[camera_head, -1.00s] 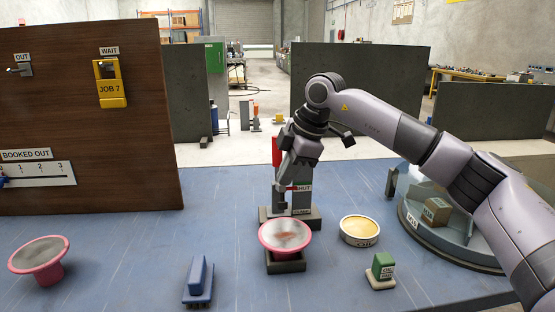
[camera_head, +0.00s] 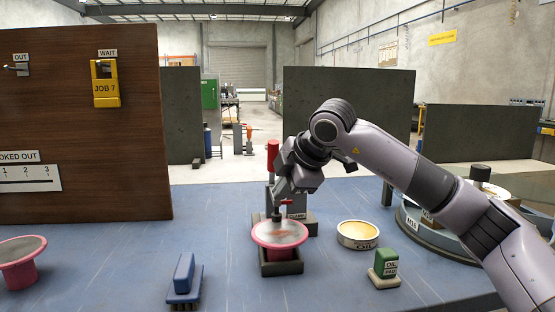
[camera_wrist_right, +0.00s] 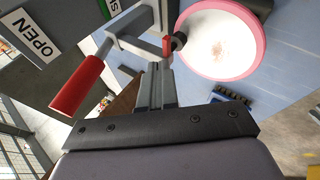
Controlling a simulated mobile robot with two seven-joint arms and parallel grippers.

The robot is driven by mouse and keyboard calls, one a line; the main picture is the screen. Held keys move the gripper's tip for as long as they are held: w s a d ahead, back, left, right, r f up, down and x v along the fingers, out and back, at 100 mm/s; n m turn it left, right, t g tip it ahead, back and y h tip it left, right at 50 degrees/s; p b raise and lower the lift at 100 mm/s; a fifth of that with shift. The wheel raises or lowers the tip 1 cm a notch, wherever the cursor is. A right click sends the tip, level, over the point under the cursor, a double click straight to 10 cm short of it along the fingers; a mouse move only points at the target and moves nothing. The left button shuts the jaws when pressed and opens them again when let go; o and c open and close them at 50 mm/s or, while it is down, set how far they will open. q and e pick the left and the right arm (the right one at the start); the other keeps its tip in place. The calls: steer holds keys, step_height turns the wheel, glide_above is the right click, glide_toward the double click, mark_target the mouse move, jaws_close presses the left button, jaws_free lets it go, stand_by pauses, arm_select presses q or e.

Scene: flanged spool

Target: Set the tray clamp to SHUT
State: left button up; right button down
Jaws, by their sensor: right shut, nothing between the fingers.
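The tray clamp (camera_head: 273,165) stands behind a pink-rimmed spool (camera_head: 280,232), which sits in a dark square tray (camera_head: 281,266). The clamp's red handle stands upright in the head view; the handle (camera_wrist_right: 80,86) also shows in the wrist view, with an OPEN label (camera_wrist_right: 35,35) beside it and a partly cut-off second label. My right gripper (camera_head: 280,194) is shut and empty, just right of the handle and above the spool's back edge. My left gripper is out of view.
A cream-filled tin (camera_head: 358,234) and a green block (camera_head: 385,263) stand to the right, with a round turntable (camera_head: 411,220) beyond. A brown panel (camera_head: 80,130) stands at back left.

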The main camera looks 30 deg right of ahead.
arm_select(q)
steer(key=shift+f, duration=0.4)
arm_select(e)
steer(key=shift+s+f, duration=0.1)
steer(key=shift+f, duration=0.05)
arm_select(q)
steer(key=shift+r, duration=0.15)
